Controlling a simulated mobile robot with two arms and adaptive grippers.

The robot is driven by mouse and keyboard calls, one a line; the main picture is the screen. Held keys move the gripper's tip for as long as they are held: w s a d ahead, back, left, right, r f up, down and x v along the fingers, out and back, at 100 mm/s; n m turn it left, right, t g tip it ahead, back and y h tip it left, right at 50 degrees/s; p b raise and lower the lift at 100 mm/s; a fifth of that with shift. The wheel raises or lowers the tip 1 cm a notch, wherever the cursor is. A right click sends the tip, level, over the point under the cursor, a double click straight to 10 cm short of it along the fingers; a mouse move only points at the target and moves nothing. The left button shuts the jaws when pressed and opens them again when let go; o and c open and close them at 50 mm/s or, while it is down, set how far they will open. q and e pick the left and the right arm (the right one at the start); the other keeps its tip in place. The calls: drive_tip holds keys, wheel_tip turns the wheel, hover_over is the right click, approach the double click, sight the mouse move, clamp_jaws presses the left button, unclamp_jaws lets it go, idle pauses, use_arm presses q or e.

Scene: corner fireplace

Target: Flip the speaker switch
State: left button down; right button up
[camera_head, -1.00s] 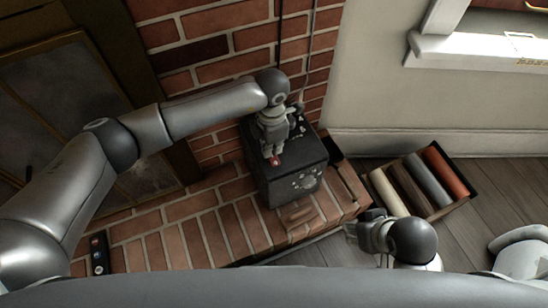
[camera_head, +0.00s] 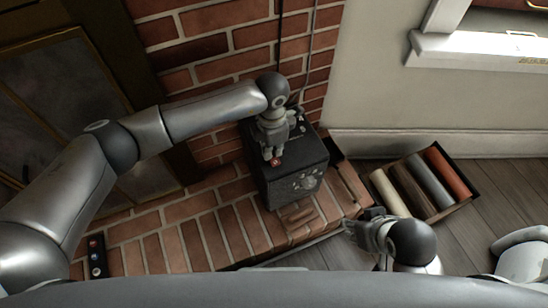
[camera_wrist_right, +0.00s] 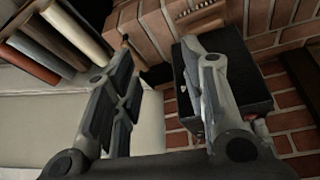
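The speaker (camera_head: 308,160) is a black box on the brick hearth, with a pale round dial pattern on its front face. A small red switch (camera_head: 277,162) sits on its top near the front left edge. My left gripper (camera_head: 271,156) points down over the speaker's top, with its fingertips right beside the red switch. Whether they touch it, and how wide the fingers stand, I cannot tell. My right gripper (camera_head: 352,229) is low in front of the hearth, apart from the speaker. In the right wrist view its fingers are spread and empty, with the speaker (camera_wrist_right: 243,68) behind one finger.
A crate (camera_head: 462,206) with several coloured rolls stands on the floor right of the hearth (camera_head: 190,233). Brick wall rises behind the speaker, with dark cables (camera_head: 307,60). A dark strip with knobs (camera_head: 96,257) lies at the hearth's left.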

use_arm(q)
drive_tip(key=shift+s+f, duration=0.15)
use_arm(e)
drive_tip(key=shift+w, duration=0.1)
use_arm(q)
drive_tip(key=shift+r+p, duration=0.3)
drive_tip(key=shift+r, duration=0.05)
wheel_tip(320, 180, up, 2)
drive_tip(key=shift+r+p, duration=0.1)
drive_tip(key=shift+p, duration=0.6)
drive_tip(key=shift+r, duration=0.35)
drive_tip(key=shift+r+p, duration=1.25)
drive_tip(key=shift+r, duration=0.45)
use_arm(e)
wheel_tip(320, 180, down, 6)
drive_tip(key=g, duration=0.1)
drive_tip(key=shift+f, duration=0.15)
